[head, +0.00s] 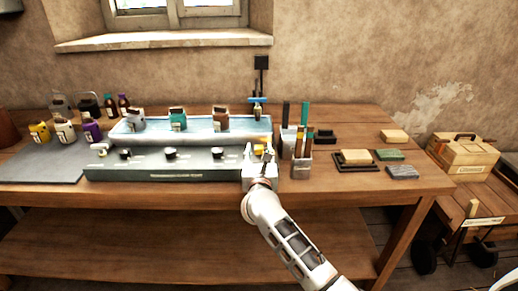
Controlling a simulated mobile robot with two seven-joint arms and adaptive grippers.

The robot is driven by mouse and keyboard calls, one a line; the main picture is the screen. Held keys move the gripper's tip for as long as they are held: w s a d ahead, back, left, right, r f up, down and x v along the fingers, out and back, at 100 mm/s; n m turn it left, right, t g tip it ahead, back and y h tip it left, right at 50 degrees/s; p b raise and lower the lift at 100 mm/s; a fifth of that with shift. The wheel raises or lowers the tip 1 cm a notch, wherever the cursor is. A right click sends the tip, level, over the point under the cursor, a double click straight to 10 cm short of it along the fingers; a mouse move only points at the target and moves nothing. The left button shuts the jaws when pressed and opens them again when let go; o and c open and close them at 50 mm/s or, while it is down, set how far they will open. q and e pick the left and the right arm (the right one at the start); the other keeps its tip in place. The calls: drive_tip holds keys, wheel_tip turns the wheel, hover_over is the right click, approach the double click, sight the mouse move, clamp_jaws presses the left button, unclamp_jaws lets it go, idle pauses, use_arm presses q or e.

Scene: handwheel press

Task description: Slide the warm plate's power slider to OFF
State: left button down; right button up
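The warm plate (210,162) is a long, low, dark grey unit along the table's front, with several black knobs or sliders on top, one of them a black slider (170,153) near its middle. A light bar runs along its front. My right gripper (259,153) is at the unit's right end, its arm coming up from the lower right. A small yellow part (259,149) shows between or just behind its fingers. Whether the fingers touch it, and how far apart they are, is too small to tell. Slider markings are not readable. My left gripper is out of view.
A pale blue tray (200,143) behind holds several small containers, including a teal one (178,119). A tool holder (302,168) stands just right of my gripper. Blocks and a brick (356,156) lie farther right. A grey mat (45,165) lies at left.

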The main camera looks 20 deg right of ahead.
sight(259, 150)
drive_tip(key=shift+x, duration=0.85)
clamp_jaws()
drive_tip(key=p+v, duration=0.2)
drive_tip(key=v, duration=0.3)
drive_tip(key=shift+s+a, duration=0.1)
drive_tip(key=shift+s, duration=0.3)
drive_tip(key=shift+f, duration=0.1)
unclamp_jaws()
drive_tip(key=shift+s, duration=0.15)
